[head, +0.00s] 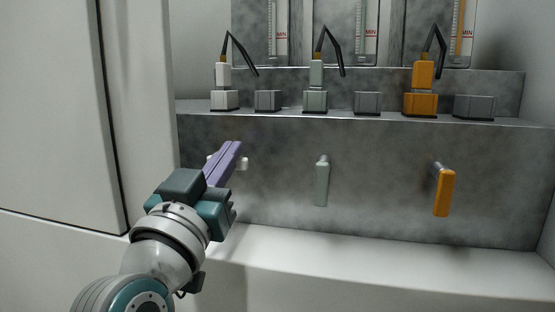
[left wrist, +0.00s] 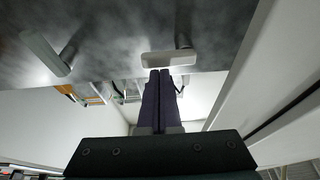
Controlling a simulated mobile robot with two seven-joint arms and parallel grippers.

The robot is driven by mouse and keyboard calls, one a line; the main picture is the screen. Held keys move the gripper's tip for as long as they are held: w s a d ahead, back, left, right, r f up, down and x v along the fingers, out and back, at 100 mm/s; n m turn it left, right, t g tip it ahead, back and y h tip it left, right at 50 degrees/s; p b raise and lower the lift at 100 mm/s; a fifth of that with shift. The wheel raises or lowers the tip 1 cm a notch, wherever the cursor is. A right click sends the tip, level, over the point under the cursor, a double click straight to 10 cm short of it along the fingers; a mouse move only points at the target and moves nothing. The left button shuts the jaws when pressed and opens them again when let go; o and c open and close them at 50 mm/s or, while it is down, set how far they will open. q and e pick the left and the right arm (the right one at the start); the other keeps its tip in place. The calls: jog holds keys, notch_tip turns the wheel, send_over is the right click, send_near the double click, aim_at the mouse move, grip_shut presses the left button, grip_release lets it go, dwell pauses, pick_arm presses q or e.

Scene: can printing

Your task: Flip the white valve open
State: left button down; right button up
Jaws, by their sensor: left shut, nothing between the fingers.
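The white valve (head: 243,164) is on the grey front panel, mostly hidden behind my left gripper's fingers in the head view. Small white parts show on both sides of the fingers. In the left wrist view the white valve handle (left wrist: 168,59) lies sideways, just beyond the fingertips. My left gripper (head: 233,147) is shut and empty, its purple fingers pressed together. Its fingertips (left wrist: 160,73) are at or very near the handle; I cannot tell whether they touch. My right gripper is not in view.
A grey-green valve (head: 321,183) and an orange valve (head: 444,192) hang downward to the right on the panel. The grey-green one shows in the left wrist view (left wrist: 45,54). Dispensers and blocks stand on the ledge (head: 290,115) above. A white wall (head: 140,110) is close on the left.

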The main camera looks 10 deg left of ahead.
pick_arm(q)
jog(key=shift+d+f+m+h+p, duration=0.1)
jog(key=shift+f+m+h+p, duration=0.2)
jog(key=shift+m, duration=0.45)
jog(key=shift+m+h+p, duration=0.1)
jog(key=shift+m+h, duration=0.3)
jog(key=shift+m, duration=0.35)
jog(key=f+m+g+h+p, duration=0.1)
jog(key=m, duration=0.4)
jog(key=f+m+g+h+p, duration=0.1)
jog(key=m+h+p, duration=0.1)
jog(key=m, duration=0.3)
jog(key=a+f+m+g+h+p, duration=0.1)
jog(key=m, duration=0.4)
jog(key=shift+f+g, duration=0.2)
jog(key=shift+g, duration=0.2)
jog(key=shift+a+f+m+g+p, duration=0.25)
jog(key=shift+m+g+p, duration=0.15)
jog(key=shift+m, duration=0.65)
jog(key=shift+a+f+m+g+p, duration=0.25)
jog(key=shift+m+p, duration=0.25)
jog(key=shift+m, duration=0.55)
